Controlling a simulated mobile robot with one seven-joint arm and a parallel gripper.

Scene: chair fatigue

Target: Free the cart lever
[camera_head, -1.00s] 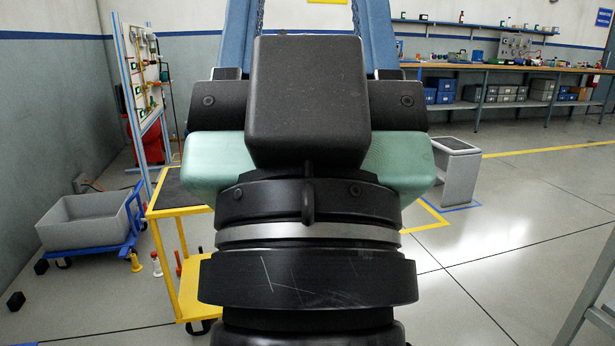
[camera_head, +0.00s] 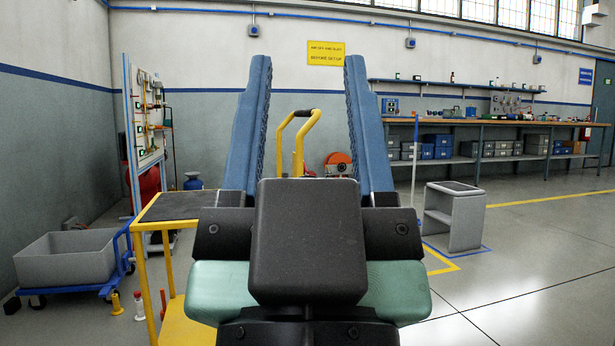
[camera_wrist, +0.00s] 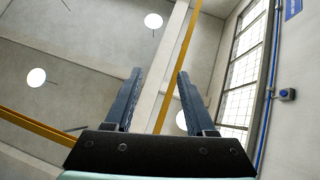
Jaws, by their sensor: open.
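My gripper (camera_head: 308,65) points up in the middle of the head view, its two blue fingers wide apart and nothing between them. In the wrist view the open fingers (camera_wrist: 159,74) show against the ceiling. A low blue cart (camera_head: 118,270) carrying a grey bin (camera_head: 65,258) stands on the floor at the far left, well away from my gripper. A yellow tubular handle (camera_head: 300,135) shows behind and between my fingers; what it belongs to is mostly hidden. I cannot pick out a lever on either for certain.
A yellow table with a dark top (camera_head: 178,207) stands close at left. Small yellow (camera_head: 115,303) and red-white pieces are on the floor beside it. A grey stand (camera_head: 453,217) is at right, a long workbench (camera_head: 480,122) behind. The right floor is open.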

